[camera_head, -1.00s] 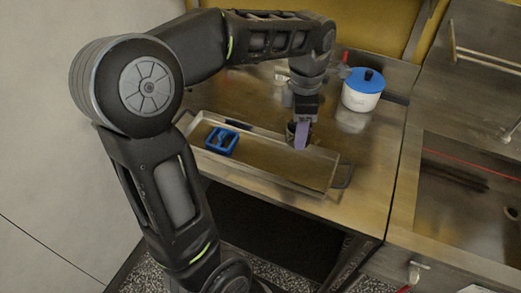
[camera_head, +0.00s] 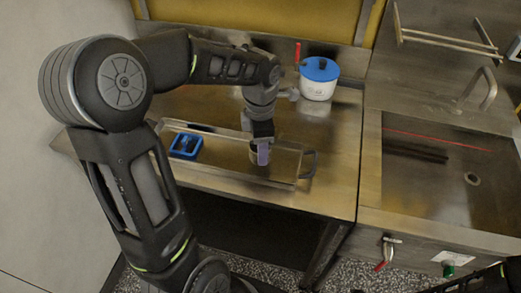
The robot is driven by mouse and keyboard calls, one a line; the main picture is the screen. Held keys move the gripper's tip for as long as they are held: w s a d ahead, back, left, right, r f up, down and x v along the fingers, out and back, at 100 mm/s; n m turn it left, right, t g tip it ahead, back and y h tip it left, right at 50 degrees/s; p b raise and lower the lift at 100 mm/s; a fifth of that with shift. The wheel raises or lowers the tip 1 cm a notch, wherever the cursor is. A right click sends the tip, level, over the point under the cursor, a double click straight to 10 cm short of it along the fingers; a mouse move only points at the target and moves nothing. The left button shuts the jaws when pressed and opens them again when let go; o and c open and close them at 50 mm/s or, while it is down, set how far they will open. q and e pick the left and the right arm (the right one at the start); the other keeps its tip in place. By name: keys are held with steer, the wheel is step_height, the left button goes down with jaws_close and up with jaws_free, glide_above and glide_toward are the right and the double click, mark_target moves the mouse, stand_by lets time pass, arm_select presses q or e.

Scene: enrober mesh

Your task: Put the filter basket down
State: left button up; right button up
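The filter basket (camera_head: 254,155) is a small dark metallic cup at the tip of my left arm, over the right part of the tray. My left gripper (camera_head: 261,153) points down with a pale purple finger against the basket's side and looks shut on its wall. The other finger is hidden. I cannot tell if the basket's base touches the tray. The tray (camera_head: 228,169) is a long shallow metal one with end handles, on the steel table. My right gripper is not in view; part of my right arm shows at the bottom right corner.
A blue square item (camera_head: 186,145) lies in the tray's left part. A white pot with a blue lid (camera_head: 318,80) stands behind, to the right. A sink (camera_head: 450,175) with a faucet is at the right. The table (camera_head: 335,150) is clear right of the tray.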

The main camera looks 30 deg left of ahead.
arm_select(q)
steer(key=shift+f, duration=0.95)
steer(key=shift+f, duration=0.2)
steer(key=o, duration=1.4)
steer(key=shift+c, duration=0.2)
steer(key=shift+r, duration=0.1)
step_height(320, 180, up, 12)
steer(key=shift+r+b, duration=0.1)
steer(key=shift+b, duration=0.3)
